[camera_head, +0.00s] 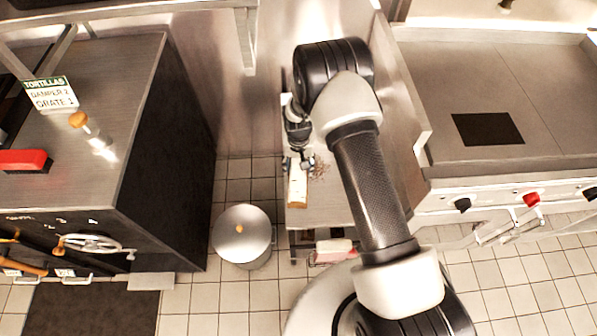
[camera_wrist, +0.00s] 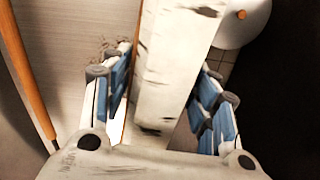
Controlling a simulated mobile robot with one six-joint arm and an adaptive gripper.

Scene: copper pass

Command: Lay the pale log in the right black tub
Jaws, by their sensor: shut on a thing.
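The pale log (camera_head: 297,188) has whitish bark with dark marks. It lies in the jaws of my gripper (camera_head: 298,163), over the narrow steel counter in the middle of the head view. In the wrist view the log (camera_wrist: 172,70) runs lengthwise between the blue-padded fingers of my gripper (camera_wrist: 163,95). My gripper is shut on it. The head view does not show clearly whether the log touches the counter. I cannot make out a black tub in either view.
Brown scraps (camera_head: 320,169) lie on the narrow counter (camera_head: 335,212) beside the log. A round lidded metal bin (camera_head: 241,226) stands on the floor to the left. A large dark-sided oven (camera_head: 165,150) is farther left. A steel cooking range (camera_head: 500,85) stands right.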

